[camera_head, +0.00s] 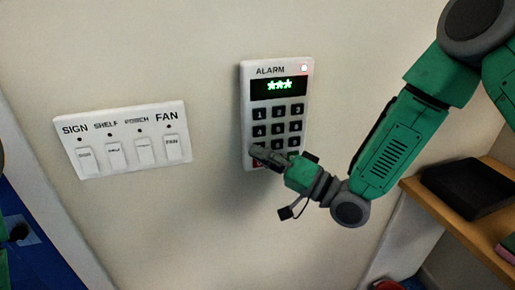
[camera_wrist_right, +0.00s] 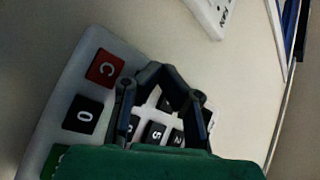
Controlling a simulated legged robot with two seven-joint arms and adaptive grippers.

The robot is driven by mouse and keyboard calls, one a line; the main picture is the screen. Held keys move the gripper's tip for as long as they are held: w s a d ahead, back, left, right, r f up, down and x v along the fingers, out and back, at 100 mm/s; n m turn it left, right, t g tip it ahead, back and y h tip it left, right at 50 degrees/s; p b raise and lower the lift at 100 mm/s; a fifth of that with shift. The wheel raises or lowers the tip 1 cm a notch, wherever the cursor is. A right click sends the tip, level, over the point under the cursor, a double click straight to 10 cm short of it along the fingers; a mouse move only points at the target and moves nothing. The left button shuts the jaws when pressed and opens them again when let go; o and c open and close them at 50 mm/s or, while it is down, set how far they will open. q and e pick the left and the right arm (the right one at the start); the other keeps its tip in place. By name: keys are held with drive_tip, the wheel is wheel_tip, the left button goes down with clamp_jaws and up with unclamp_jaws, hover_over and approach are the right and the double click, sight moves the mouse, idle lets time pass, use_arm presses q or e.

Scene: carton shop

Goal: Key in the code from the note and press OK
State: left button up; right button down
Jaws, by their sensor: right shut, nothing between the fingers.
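The alarm keypad (camera_head: 245,120) is a white box on the wall in the head view. Its display (camera_head: 279,86) shows three green asterisks, and a red light glows at its top right. My right gripper (camera_head: 258,153) is shut and empty, with its fingertips at the keypad's lower left, hiding some lower keys. I cannot tell whether they touch a key. In the right wrist view, the gripper (camera_wrist_right: 172,78) is over the keypad near the 7 key's area. The red C key (camera_wrist_right: 104,68), the 0 key (camera_wrist_right: 83,114) and part of the green key (camera_wrist_right: 53,160) show there. No note is visible.
A white switch panel (camera_head: 128,124) labelled SIGN, SHELF, PORCH and FAN is on the wall left of the keypad. A wooden shelf (camera_head: 430,205) with a black tray (camera_head: 470,187) is at the right. The wall between panel and keypad is clear.

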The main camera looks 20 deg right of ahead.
use_arm(q)
drive_tip(key=shift+d, duration=0.3)
use_arm(e)
drive_tip(key=shift+d, duration=0.35)
use_arm(q)
drive_tip(key=shift+r, duration=0.1)
drive_tip(key=shift+a, duration=0.25)
use_arm(e)
drive_tip(key=shift+s+a, duration=0.1)
drive_tip(key=shift+s, duration=0.65)
use_arm(q)
drive_tip(key=shift+d, duration=0.1)
use_arm(e)
drive_tip(key=shift+f, duration=0.1)
use_arm(q)
drive_tip(key=shift+r, duration=0.1)
use_arm(e)
drive_tip(key=s, duration=0.5)
drive_tip(key=shift+d, duration=0.2)
idle(0.7)
